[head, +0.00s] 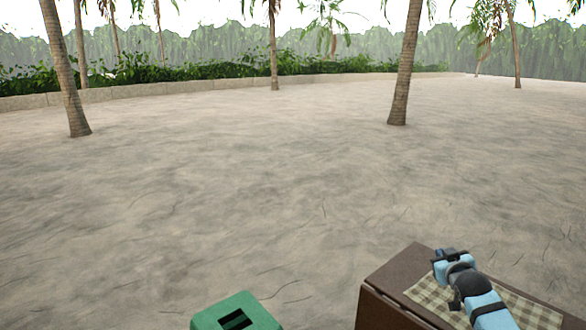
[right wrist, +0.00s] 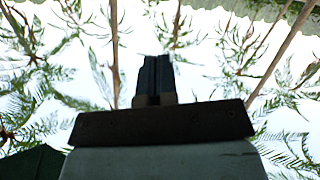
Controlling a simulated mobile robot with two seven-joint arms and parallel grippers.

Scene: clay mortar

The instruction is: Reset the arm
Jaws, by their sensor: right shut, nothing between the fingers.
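My right arm, light blue with dark joints, comes in from the lower right in the head view. Its gripper end (head: 447,254) is over the brown table, above the checkered cloth; its fingertips are too small to make out there. In the right wrist view the dark fingers of my right gripper (right wrist: 157,75) are shut together with nothing between them, against bright sky and palm fronds. My left gripper is not in view.
A brown table (head: 385,285) with a checkered cloth (head: 535,312) stands at the lower right. A green box-like thing (head: 265,318) with a dark slot shows at the bottom edge. Open sandy ground lies ahead, with palm trunks (head: 405,70) and a low stone border (head: 130,91) farther off.

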